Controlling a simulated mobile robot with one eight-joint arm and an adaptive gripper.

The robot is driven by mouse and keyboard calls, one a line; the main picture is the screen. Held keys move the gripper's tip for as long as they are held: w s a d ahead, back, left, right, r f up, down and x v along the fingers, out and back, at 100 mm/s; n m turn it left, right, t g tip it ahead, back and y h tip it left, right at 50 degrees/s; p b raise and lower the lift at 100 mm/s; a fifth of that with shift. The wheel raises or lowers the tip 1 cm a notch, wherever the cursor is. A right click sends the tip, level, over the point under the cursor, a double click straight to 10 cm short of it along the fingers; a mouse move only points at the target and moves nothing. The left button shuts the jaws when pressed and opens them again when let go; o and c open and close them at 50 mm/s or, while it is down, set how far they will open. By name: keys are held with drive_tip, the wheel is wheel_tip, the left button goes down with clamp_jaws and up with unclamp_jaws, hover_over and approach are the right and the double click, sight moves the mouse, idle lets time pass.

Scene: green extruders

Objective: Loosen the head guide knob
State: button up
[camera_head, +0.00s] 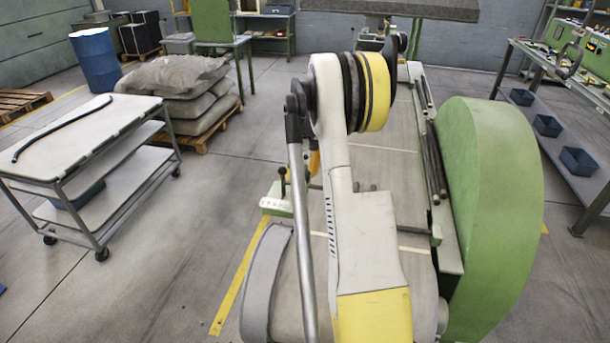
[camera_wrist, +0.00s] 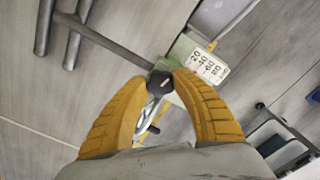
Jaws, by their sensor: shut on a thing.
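In the wrist view, a small dark knob (camera_wrist: 159,82) sits between the tips of my gripper's two orange fingers (camera_wrist: 168,78). The fingers are closed in on the knob from both sides and hide part of it. A grey rod runs from the upper left toward the knob. A green part with a white number scale (camera_wrist: 204,66) lies just to the right of the knob. In the head view, only a bit of an orange finger (camera_head: 314,161) shows beside my arm; the held knob cannot be made out there.
A large green rounded housing (camera_head: 490,220) stands right of my arm. A grey cart (camera_head: 90,140) with a black hose is at left, with sacks (camera_head: 180,80) on a pallet behind it. A workbench (camera_head: 560,70) stands at far right. Floor between cart and machine is clear.

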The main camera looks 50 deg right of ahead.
sight(305, 174)
drive_tip(key=shift+n, duration=1.2)
drive_tip(key=o, duration=1.2)
drive_tip(key=shift+r, duration=0.1)
wheel_tip(305, 174, up, 12)
drive_tip(key=shift+f, duration=0.1)
